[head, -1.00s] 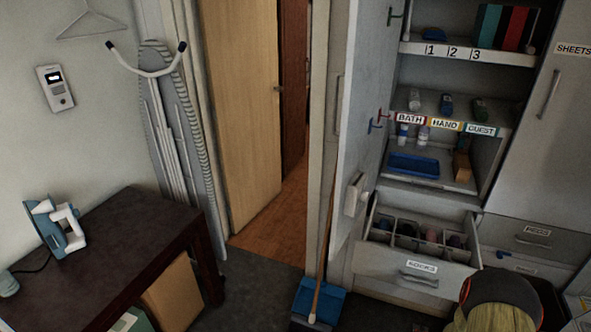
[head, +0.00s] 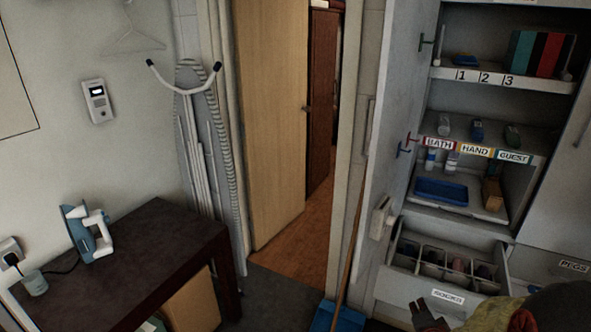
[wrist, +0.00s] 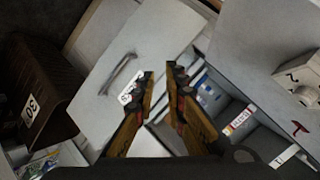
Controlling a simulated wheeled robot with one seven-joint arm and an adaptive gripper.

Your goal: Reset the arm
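My gripper (wrist: 158,76) points into the wrist view from below. Its two orange-brown fingers with dark tips stand apart, with nothing held between them. Beyond them are a pale drawer front with a bar handle (wrist: 123,75) and a white label, and shelves with coloured labels to the right. In the head view, dark and coloured parts at the bottom right edge seem to be my arm and gripper, mostly cut off by the frame.
An open drawer labelled SOCKS (head: 447,297) juts out below the shelves at right. A cabinet door (head: 392,130) stands open. A broom (head: 350,245) leans near the doorway. A dark table (head: 150,250) with an iron (head: 88,235) is at left. The floor before the doorway looks clear.

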